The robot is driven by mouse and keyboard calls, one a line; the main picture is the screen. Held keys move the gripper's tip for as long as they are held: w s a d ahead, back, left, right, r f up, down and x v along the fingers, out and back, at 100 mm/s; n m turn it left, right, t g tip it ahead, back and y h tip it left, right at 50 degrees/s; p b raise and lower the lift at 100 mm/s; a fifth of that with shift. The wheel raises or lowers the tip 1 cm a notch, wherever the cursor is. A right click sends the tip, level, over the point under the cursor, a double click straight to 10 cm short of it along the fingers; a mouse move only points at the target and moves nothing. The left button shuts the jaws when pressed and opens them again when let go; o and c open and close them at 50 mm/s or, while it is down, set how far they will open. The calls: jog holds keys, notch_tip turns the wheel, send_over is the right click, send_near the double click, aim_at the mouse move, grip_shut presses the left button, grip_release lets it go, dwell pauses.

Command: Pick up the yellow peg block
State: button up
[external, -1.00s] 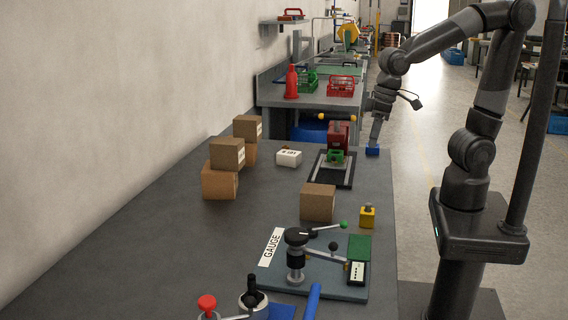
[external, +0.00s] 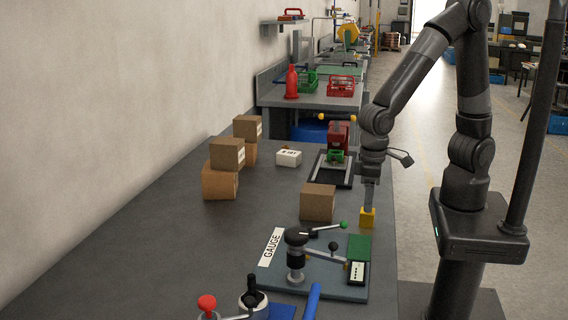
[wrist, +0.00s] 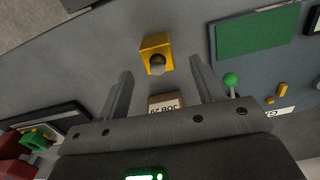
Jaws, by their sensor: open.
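The yellow peg block (external: 367,219) stands on the dark table near its right edge, beside a cardboard box. In the wrist view the yellow peg block (wrist: 155,48) shows its grey round peg and lies just beyond the fingertips, between their lines. My gripper (external: 369,205) is above the block, pointing down, and hides the peg in the external view. In the wrist view my gripper (wrist: 160,72) has its two fingers wide apart with nothing held between them.
A cardboard box (external: 318,202) stands left of the block. The gauge fixture (external: 330,275), with its green-knobbed lever (external: 343,224), is in front. A red and green device on a dark plate (external: 332,168) is behind.

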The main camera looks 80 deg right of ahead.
aim_at(367, 217)
notch_tip(367, 217, down, 5)
jog(key=shift+d+f, duration=0.1)
jog(key=shift+d, duration=0.05)
jog(key=c, duration=1.2)
